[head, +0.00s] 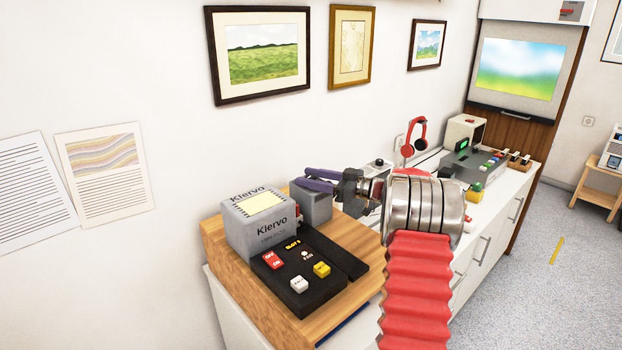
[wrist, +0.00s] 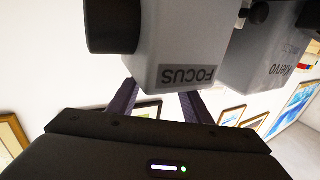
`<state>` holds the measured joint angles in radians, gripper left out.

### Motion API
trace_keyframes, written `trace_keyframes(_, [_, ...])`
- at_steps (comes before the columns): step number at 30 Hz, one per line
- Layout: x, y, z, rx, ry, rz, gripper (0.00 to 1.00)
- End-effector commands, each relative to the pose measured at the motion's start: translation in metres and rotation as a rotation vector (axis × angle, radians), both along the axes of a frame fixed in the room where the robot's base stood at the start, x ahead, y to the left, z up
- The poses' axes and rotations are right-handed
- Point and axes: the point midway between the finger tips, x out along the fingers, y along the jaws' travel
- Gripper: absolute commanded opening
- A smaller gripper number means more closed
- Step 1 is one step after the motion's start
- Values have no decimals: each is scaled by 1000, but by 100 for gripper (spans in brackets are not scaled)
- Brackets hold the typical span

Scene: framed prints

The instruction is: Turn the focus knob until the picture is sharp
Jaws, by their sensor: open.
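A screen (head: 520,68) at the far right shows a blurred picture of blue above green, with no sharp edges. In the wrist view, upside down, a grey box labelled FOCUS (wrist: 182,76) is close to the camera, with a dark round knob (wrist: 112,25) at its left. My gripper (head: 312,179) is over the wooden-topped cabinet, near a small grey box (head: 314,206). In the wrist view its two dark purple fingers (wrist: 160,98) are spread apart, with nothing seen between them. Their tips reach the FOCUS box's lower edge in the picture; I cannot tell contact. I cannot make out the knob in the head view.
A larger grey Klervo box (head: 260,225) stands left of my gripper. A black panel (head: 302,272) with red, white and yellow buttons lies in front. Behind my wrist are red headphones (head: 414,135) and a grey console (head: 470,163). Framed prints (head: 260,52) hang on the wall above.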

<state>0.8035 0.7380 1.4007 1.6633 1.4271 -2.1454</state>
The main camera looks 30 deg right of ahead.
Motion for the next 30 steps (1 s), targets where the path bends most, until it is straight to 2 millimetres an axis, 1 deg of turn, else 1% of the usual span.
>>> trace_keyframes(5, [0,-2,0,0,0,-2,45])
trace_keyframes(23, [-1,-2,0,0,0,-2,4])
trace_keyframes(30, [-1,-2,0,1,1,-11,4])
